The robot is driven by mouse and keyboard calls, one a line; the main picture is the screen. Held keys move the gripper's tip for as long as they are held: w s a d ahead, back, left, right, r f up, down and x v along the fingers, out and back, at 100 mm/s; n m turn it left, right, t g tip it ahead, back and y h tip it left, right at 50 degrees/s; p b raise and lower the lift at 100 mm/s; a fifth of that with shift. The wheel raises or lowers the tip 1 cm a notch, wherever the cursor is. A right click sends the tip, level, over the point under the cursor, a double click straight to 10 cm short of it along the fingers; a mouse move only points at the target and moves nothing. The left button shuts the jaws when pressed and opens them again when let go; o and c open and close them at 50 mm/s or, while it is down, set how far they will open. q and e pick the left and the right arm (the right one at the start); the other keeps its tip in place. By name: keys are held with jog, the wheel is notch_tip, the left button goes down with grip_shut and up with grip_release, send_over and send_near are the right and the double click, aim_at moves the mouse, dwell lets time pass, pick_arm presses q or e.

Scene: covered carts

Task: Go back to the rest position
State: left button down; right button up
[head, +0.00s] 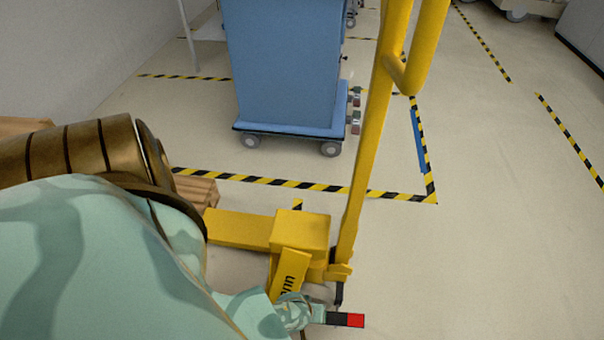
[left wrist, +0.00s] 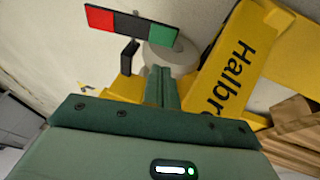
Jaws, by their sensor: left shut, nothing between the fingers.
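My left arm comes in from the lower left in the head view, large and mint green. My left gripper (head: 296,311) is low, beside the base of a yellow pallet jack (head: 302,230). In the left wrist view my left gripper (left wrist: 163,88) has its green fingers together with nothing between them. The fingertips point toward a red, black and green bar (left wrist: 132,25) on a black bracket at the jack's base. The bar's red end also shows in the head view (head: 355,320). Whether the fingers touch it I cannot tell. My right gripper is out of view.
The jack's yellow handle (head: 367,150) rises just right of my left gripper. A ringed bronze barrel (head: 85,150) and wooden boards (head: 198,190) are at left, partly behind my arm. A blue covered cart (head: 283,65) stands ahead. The floor at right is clear.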

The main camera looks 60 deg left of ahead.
pick_arm(q)
jog(key=shift+p+v, duration=0.35)
jog(key=shift+v, duration=0.6)
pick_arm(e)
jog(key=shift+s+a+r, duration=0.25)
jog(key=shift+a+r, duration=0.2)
pick_arm(q)
jog(key=shift+s+f, duration=0.1)
